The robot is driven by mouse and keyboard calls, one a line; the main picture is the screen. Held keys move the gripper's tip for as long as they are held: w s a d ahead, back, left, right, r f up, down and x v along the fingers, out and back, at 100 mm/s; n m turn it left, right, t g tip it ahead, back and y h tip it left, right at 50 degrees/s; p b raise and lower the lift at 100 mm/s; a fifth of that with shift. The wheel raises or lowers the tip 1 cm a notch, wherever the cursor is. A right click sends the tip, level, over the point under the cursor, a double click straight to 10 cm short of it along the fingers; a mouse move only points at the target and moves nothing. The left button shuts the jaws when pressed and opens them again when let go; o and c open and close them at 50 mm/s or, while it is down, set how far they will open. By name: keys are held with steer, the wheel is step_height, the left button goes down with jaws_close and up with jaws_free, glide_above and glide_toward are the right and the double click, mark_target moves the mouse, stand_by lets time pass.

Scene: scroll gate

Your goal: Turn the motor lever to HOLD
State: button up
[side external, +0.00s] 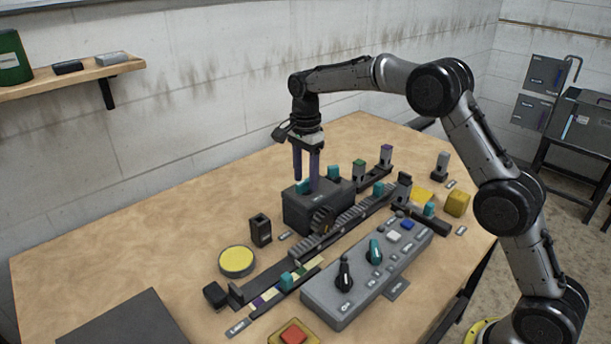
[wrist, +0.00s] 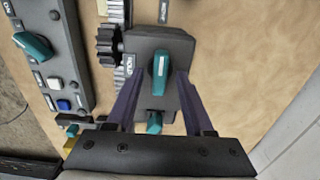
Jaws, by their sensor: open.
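The dark grey motor box (side external: 300,212) stands on the table with a teal lever (side external: 303,187) on top. In the wrist view the teal lever (wrist: 160,72) lies roughly along the picture's vertical on the motor box (wrist: 185,50). Small labels sit at the box's left and top, too blurred to read surely. My gripper (side external: 306,175) points down over the box, and in the wrist view my gripper (wrist: 159,82) is open with one finger on each side of the lever. Whether the fingers touch it I cannot tell. A second teal piece (wrist: 154,121) shows nearer the gripper base.
A black gear (side external: 322,220) meets a toothed rack (side external: 345,218) in front of the box. A grey control panel (side external: 330,300) with black and teal levers lies nearer. A yellow disc (side external: 237,261) and a small dark holder (side external: 260,229) stand left.

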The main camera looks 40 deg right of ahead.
steer(key=shift+f, duration=0.1)
jaws_close()
stand_by(0.6)
steer(key=n, duration=0.4)
steer(key=shift+n, duration=0.4)
steer(key=n, duration=0.4)
steer(key=shift+n, duration=0.3)
steer(key=n, duration=0.4)
steer(key=shift+n, duration=2.2)
